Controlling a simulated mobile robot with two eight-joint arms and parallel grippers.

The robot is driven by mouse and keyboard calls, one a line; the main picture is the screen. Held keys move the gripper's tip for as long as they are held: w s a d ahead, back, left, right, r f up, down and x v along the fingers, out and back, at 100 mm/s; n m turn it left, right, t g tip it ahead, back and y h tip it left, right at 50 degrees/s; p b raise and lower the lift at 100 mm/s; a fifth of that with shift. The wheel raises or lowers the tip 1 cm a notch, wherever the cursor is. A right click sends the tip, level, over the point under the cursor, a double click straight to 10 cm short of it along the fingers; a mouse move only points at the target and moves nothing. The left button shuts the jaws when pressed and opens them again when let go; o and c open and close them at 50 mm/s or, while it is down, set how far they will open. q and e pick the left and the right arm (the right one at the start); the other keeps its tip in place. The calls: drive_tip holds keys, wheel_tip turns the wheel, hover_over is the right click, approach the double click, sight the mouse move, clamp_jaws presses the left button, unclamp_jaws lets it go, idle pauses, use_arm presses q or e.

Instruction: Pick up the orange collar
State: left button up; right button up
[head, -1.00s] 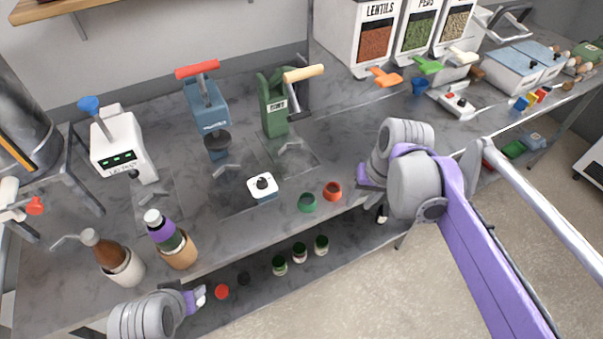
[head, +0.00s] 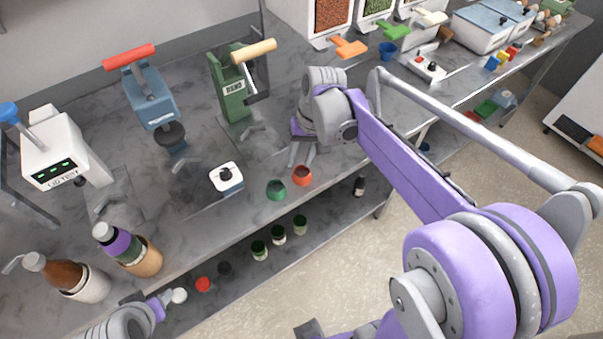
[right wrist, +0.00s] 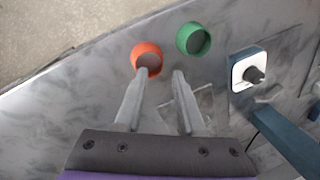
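The orange collar (head: 302,176) is a small open ring lying near the front edge of the grey worktop. A similar green collar (head: 276,190) lies just left of it. My right gripper (head: 301,155) is just behind the orange collar, fingers pointing down. In the right wrist view its two fingers (right wrist: 159,76) are apart with nothing between them. The left finger's tip overlaps the near rim of the orange collar (right wrist: 147,57) in that view; I cannot tell if they touch. My left gripper (head: 168,300) is low at the front, beside a white round thing; its finger state is unclear.
A white-topped box with a black knob (head: 226,177) stands left of the collars. A green press (head: 232,95) and a blue press (head: 150,100) stand behind. Several small jars sit on the lower shelf (head: 245,285). Bottles (head: 130,250) stand at the front left.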

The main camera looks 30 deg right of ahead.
sight(296, 169)
drive_tip(key=x, duration=0.4)
drive_tip(key=shift+w+a+f, duration=0.15)
drive_tip(key=shift+f, duration=0.15)
clamp_jaws()
